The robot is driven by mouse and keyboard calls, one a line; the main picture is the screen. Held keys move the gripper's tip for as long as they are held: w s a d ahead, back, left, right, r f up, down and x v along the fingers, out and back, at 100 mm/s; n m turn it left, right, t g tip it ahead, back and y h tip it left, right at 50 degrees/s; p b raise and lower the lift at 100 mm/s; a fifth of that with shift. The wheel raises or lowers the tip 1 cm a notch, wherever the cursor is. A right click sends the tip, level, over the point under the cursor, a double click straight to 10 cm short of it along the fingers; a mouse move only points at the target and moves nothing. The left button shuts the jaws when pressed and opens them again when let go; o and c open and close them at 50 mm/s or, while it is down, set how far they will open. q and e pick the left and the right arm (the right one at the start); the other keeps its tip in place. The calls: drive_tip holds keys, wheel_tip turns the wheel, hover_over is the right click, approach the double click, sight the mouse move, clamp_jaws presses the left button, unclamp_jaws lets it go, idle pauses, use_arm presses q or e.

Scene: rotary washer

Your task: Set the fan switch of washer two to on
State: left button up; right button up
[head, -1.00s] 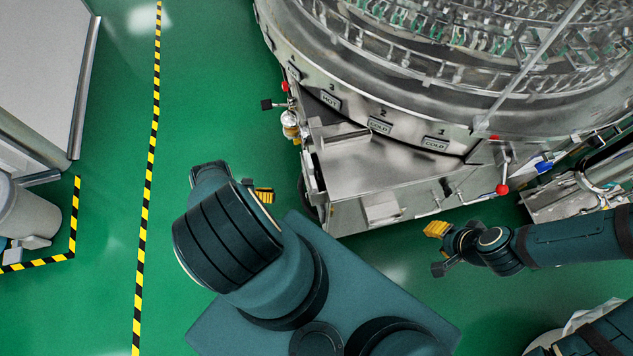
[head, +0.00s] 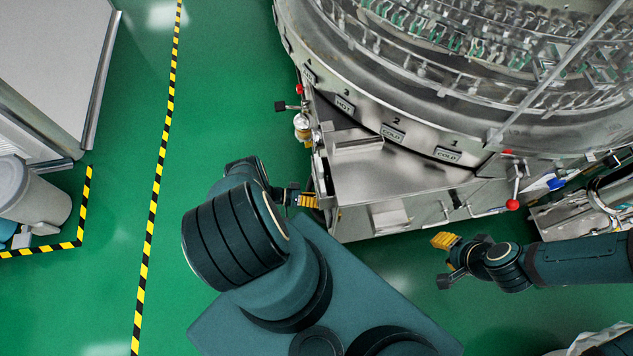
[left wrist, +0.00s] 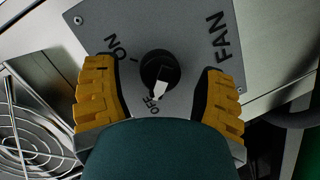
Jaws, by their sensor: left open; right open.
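The fan switch (left wrist: 158,70) is a round black knob with a white pointer on a grey plate (left wrist: 180,25) marked FAN, ON and OFF. Its pointer is toward the OFF mark. In the left wrist view, my left gripper's yellow fingers (left wrist: 160,82) are open, one on each side of the knob, with gaps visible. In the head view, my left gripper (head: 308,199) is at the left side of the washer (head: 400,175), where the switch is hidden. My right gripper (head: 443,262) is open and empty, over the floor in front of the washer.
A wire fan guard (left wrist: 30,140) is at the lower left of the left wrist view. A red-knobbed lever (head: 513,203) sticks out at the washer's front right. Green floor with a striped line (head: 155,190) is clear to the left. A grey bin (head: 35,195) stands far left.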

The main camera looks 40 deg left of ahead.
use_arm(q)
drive_tip(key=shift+w+d, duration=0.1)
drive_tip(key=c, duration=1.2)
drive_tip(key=shift+m, duration=0.3)
clamp_jaws()
drive_tip(key=m+y, duration=0.1)
drive_tip(key=m, duration=0.1)
drive_tip(key=shift+m+y, duration=0.3)
drive_tip(key=shift+m, duration=0.1)
drive_tip(key=m+t+y, duration=0.1)
drive_tip(key=m, duration=0.2)
drive_tip(key=shift+d+t, duration=0.15)
drive_tip(key=shift+t, duration=0.15)
drive_tip(key=m+t+y, duration=0.1)
drive_tip(key=m, duration=0.2)
drive_tip(key=shift+d+m, duration=0.1)
drive_tip(key=shift+m, duration=0.2)
drive_tip(key=shift+d+m+t+y, duration=0.1)
drive_tip(key=shift+m+t+y, duration=0.65)
drive_tip(key=shift+m, duration=1.05)
